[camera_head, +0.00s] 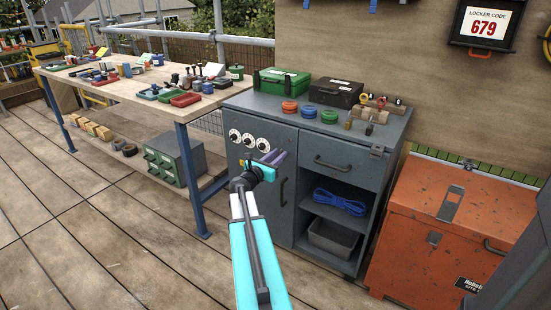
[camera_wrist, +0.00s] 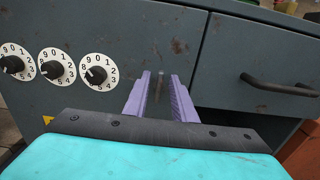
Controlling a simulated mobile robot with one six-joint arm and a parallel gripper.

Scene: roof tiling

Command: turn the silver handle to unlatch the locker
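The grey locker (camera_head: 260,195) has three white number dials (camera_wrist: 97,72) on its front, left of my gripper in the wrist view; they also show in the head view (camera_head: 248,140). My gripper (camera_head: 278,157) is at the locker's front, just right of the dials. Its purple fingers (camera_wrist: 161,76) are apart. A thin, dull metal bar (camera_wrist: 157,63), which looks like the silver handle, shows upright between the fingertips in the wrist view. I cannot tell whether the fingers touch it. In the head view my gripper hides this spot. The locker door looks shut.
A drawer with a dark handle (camera_wrist: 279,86) is right of my gripper. Below it are an open shelf with blue rope (camera_head: 340,201) and a grey bin (camera_head: 333,238). An orange chest (camera_head: 420,250) stands at right, a workbench (camera_head: 120,92) at left.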

